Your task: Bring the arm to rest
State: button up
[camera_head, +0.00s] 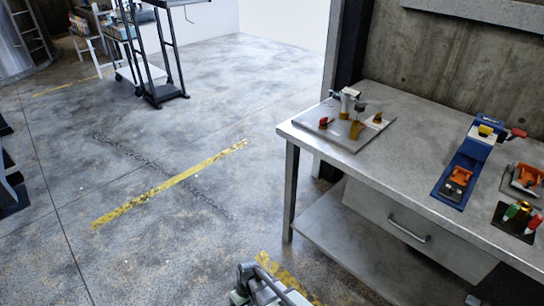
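A grey and white mechanical part (264,287) shows at the bottom edge, over the floor and left of the workbench. It appears to be the end of my arm, cut off by the picture edge. I cannot make out my gripper's fingertips or whether anything is between them. The part stands apart from the bench's front left leg in the picture.
The metal workbench (346,170) fills the right side, with a drawer and lower shelf. It carries a grey plate (318,126) with small parts, a blue fixture (468,160) and an orange device (525,178). A black-framed stand (165,93) is far back. Open concrete floor lies left.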

jog(key=s+d+m+g, duration=0.1)
jog(key=s+d+m, duration=0.1)
jog(key=s+d, duration=0.4)
jog(key=s+d+f+m+g+h, duration=0.1)
jog(key=s+d+m, duration=0.2)
jog(key=d, duration=0.9)
jog(key=s+d+f+m+g, duration=0.1)
jog(key=s+d+m+g, duration=0.1)
jog(key=s+d, duration=0.8)
jog(key=shift+m+h, duration=0.4)
